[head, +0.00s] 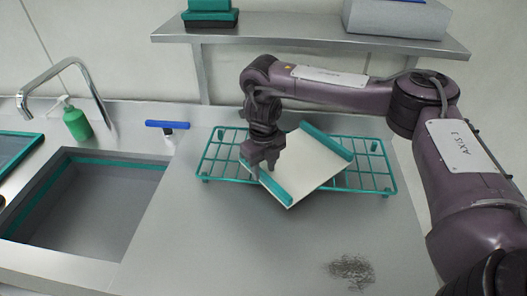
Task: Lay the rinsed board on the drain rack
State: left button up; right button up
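The board (310,168) is a white panel with a teal band along two opposite edges. It lies over the green wire drain rack (370,180), turned at an angle to it, with its near corner reaching past the rack's front edge. I cannot tell whether it rests fully on the wires. My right gripper (262,172) points down at the board's left teal edge, its fingers at or around that band. Whether the fingers are closed on it is too small to tell. My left gripper is not in view.
A sink (85,205) is at the left with a tap (65,75) and a green soap bottle (76,122). A wire scourer (351,270) lies at front right. A shelf (300,42) hangs above the rack. The front counter is mostly clear.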

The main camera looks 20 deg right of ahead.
notch_tip(320, 180, up, 11)
jog(key=shift+p, duration=0.35)
jog(key=shift+s+f, duration=0.1)
dwell(0.4)
